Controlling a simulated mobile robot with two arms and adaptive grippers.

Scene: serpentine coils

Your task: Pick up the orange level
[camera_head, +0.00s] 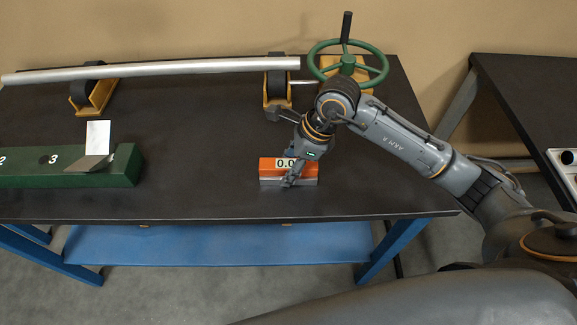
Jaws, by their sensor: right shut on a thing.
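The orange level (308,171) is a small block with an orange body, a grey lower part and a white display reading "0.0", partly covered. It appears to rest on the dark table top, right of the middle and near the front edge. My right gripper (290,182) comes down from above and is shut on the level, its fingers crossing the front and hiding part of the display. I cannot tell whether the level is lifted clear of the table. My left gripper does not show.
A green numbered block (70,180) with a bent metal piece (88,164) and a white card (98,138) lies at the left. A long metal tube (190,67) rests on yellow and black roller stands (92,95) at the back. A green handwheel (348,63) stands behind my right arm.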

